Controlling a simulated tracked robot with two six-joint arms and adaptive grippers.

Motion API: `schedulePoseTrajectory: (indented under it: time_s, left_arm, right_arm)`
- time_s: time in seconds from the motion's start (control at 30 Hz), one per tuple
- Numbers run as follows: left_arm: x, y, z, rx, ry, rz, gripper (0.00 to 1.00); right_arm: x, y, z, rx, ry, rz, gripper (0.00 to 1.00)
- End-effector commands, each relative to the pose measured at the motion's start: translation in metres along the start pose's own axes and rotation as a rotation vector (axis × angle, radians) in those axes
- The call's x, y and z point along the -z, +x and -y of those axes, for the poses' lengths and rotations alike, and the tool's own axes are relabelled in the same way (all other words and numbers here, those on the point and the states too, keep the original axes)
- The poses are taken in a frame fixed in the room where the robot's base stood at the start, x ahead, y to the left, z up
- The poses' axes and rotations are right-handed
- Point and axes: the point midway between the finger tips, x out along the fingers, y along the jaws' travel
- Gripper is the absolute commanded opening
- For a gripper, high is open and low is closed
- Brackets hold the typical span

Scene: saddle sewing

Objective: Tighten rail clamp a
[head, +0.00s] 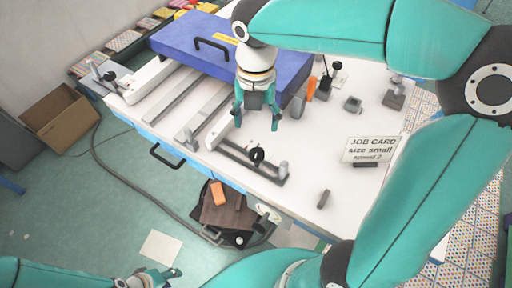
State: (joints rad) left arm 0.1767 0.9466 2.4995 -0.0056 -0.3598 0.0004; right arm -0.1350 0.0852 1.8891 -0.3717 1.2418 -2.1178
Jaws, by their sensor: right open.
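A rail clamp with a black knob (257,155) sits on a short grey rail near the table's front edge. A second black-knobbed clamp (109,76) stands at the table's far left end. I cannot tell which of them is clamp a. My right gripper (257,122) points down with its fingers apart and empty, just above and behind the nearer knob, not visibly touching it. My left gripper (165,276) is low at the bottom left, off the table; its fingers are too small to judge.
A blue case (225,50) lies at the back of the white table (310,165). Long grey rails (205,110) run left of the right gripper. A job card (371,148), an orange-handled tool (311,88) and small metal parts stand on the right. A cardboard box (60,120) is on the floor.

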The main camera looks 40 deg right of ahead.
Motion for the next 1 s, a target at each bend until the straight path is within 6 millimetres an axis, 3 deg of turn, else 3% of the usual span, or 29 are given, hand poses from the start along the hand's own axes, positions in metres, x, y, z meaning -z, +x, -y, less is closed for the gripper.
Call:
schedulePoseTrajectory:
  time_s: [0.2,0.5,0.7,1.0]
  left_arm:
    - [0.000,0.002,0.001,0.000,0.000,0.000,0.40]
    - [0.000,0.004,0.001,0.000,0.000,-0.001,0.40]
    - [0.001,0.004,0.002,0.000,0.000,-0.001,0.40]
    - [0.000,0.004,0.002,0.000,0.000,-0.001,0.40]
  right_arm:
    - [0.001,0.051,0.002,0.005,0.004,-0.006,0.68]
    - [0.001,0.106,0.002,0.003,0.005,-0.005,0.68]
    - [0.001,0.122,0.001,0.001,0.005,-0.003,0.68]
    - [0.000,0.124,0.001,-0.001,0.006,-0.001,0.68]
